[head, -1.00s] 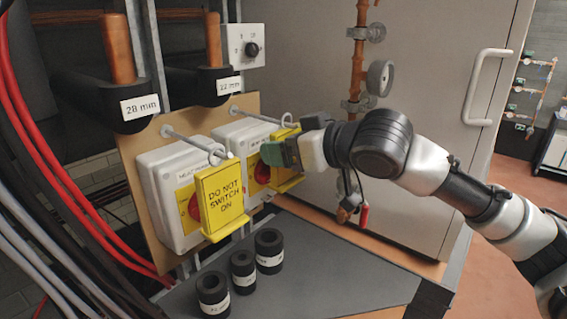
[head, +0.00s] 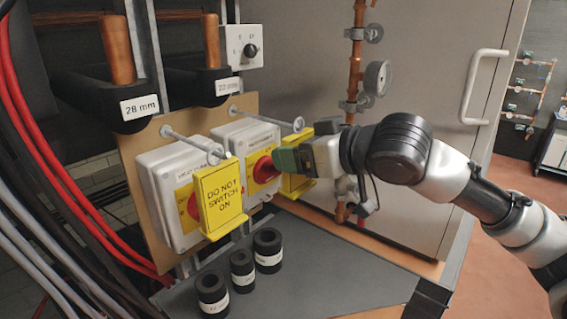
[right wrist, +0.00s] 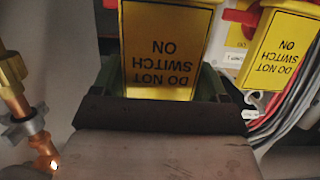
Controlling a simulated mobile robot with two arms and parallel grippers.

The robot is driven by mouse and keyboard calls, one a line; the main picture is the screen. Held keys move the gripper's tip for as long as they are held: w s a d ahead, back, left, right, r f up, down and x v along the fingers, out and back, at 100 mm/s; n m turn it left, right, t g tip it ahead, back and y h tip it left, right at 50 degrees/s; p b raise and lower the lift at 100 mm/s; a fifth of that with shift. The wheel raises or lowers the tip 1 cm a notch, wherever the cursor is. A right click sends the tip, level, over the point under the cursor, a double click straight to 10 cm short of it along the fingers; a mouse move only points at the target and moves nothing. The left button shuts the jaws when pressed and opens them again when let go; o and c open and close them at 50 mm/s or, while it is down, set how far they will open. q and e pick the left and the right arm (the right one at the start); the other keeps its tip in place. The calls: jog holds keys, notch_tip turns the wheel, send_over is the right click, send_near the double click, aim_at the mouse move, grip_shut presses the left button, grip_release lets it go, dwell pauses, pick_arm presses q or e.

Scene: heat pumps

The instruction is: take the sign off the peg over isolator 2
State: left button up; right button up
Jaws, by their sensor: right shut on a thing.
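Two white isolators with red knobs stand on a wooden board: the left one (head: 165,190) and the right one (head: 240,150), their labels too blurred to read. My right gripper (head: 290,160) is shut on a yellow sign (head: 297,186) in front of the right isolator. The held sign fills the middle of the right wrist view (right wrist: 160,45), upside down, reading DO NOT SWITCH ON. The peg (head: 265,117) over the right isolator shows a bare tip, apart from the sign. A second such sign (head: 220,198) hangs before the left isolator. My left gripper is out of view.
Several short black sleeves, one of them at the front (head: 212,294), stand on the grey shelf (head: 330,262). A copper pipe with a gauge (head: 376,78) runs up behind my gripper. Red and grey cables (head: 60,190) hang at the left.

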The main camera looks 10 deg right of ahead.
jog(key=shift+s+d, duration=0.75)
jog(key=shift+s, duration=0.25)
jog(key=shift+s+d, duration=0.75)
jog(key=shift+s, duration=0.2)
